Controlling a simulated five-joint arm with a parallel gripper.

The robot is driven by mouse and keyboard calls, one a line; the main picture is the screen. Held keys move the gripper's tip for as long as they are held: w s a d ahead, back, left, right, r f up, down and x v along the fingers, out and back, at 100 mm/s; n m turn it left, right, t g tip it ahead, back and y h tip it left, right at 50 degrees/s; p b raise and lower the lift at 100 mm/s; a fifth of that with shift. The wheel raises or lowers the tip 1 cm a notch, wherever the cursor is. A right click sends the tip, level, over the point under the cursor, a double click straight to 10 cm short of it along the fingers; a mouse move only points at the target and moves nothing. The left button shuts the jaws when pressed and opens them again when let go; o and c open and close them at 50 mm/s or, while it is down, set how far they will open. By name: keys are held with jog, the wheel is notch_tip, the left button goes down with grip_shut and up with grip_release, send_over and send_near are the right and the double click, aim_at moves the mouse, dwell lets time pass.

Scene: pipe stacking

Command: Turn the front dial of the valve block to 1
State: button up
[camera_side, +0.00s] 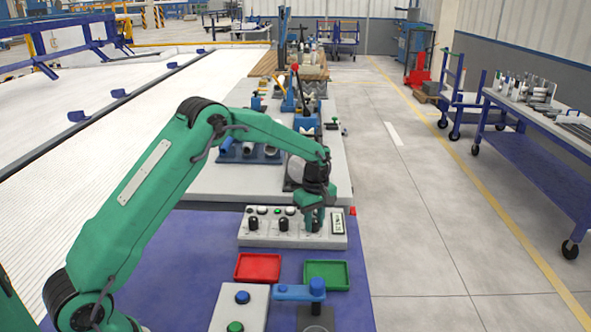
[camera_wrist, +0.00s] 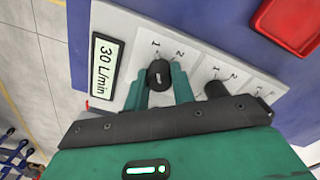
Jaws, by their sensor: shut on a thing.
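The valve block (camera_side: 275,240) is a pale box on the blue mat, with a row of black dials on its front panel. My gripper (camera_side: 314,224) is lowered onto the dial at the display end of the row. In the wrist view, my green fingers (camera_wrist: 160,88) are shut on this black dial (camera_wrist: 158,72), one on each side. The marks 1 and 2 are printed beside it. A small light mark shows on the dial, but I cannot tell which number it points to. The display (camera_wrist: 103,69) reads 30 L/min. Another dial (camera_wrist: 216,89) is beside my gripper, apart from it.
A red tray (camera_side: 258,267) and a green tray (camera_side: 326,274) lie in front of the block. A grey box with blue and green buttons (camera_side: 240,309) and a blue lever part (camera_side: 298,292) are nearer. Other fixtures stand behind the block.

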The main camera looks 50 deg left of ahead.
aim_at(314, 220)
jog(key=shift+r, duration=0.1)
jog(key=o, duration=1)
notch_tip(314, 220, up, 7)
jog(key=shift+r, duration=0.4)
